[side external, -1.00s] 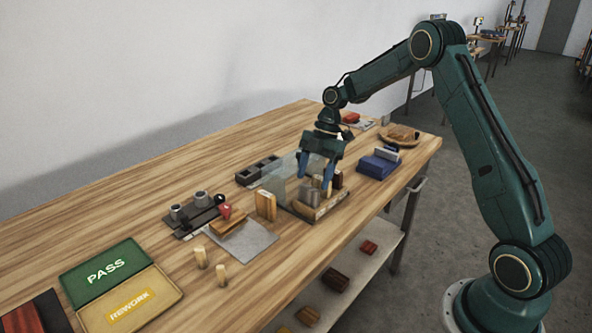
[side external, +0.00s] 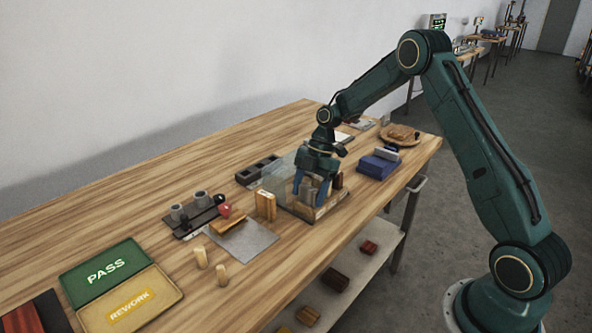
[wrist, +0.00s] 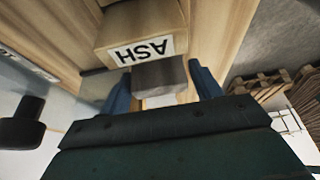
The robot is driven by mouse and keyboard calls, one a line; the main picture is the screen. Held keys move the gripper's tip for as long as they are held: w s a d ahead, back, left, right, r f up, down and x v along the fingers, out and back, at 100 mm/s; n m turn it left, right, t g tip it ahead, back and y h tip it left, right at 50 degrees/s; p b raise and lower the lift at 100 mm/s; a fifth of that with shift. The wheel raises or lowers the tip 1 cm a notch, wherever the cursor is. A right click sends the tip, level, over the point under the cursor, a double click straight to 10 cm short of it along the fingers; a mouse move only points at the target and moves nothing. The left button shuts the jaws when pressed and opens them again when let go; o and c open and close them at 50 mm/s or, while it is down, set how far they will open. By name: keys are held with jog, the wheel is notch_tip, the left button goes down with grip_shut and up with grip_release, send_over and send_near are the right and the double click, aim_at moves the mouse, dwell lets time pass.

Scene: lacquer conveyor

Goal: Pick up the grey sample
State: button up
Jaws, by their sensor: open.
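The grey sample (wrist: 160,75) shows in the wrist view as a small grey block between my gripper's (wrist: 158,80) two blue fingers, with visible space on both sides. In the side external view my gripper (side external: 309,197) is low over the shallow wooden tray (side external: 333,207) near the table's front edge. It is open and its fingers point down. The grey sample is largely hidden there by the fingers. A pale wooden piece labelled ASH (wrist: 142,28) is just beyond the sample in the wrist view.
A clear panel (side external: 274,178) stands at the tray's left side. A wooden block (side external: 266,206) is left of it, and a blue block (side external: 378,165) is to the right. The PASS tray (side external: 105,265) and REWORK tray (side external: 130,302) lie at the near left. The table's back left is clear.

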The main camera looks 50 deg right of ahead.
jog(key=c, duration=0.8)
jog(key=shift+o, duration=0.2)
jog(key=shift+r, duration=0.15)
notch_tip(320, 180, up, 20)
jog(key=shift+f, duration=0.2)
jog(key=shift+r, duration=0.1)
dwell(0.7)
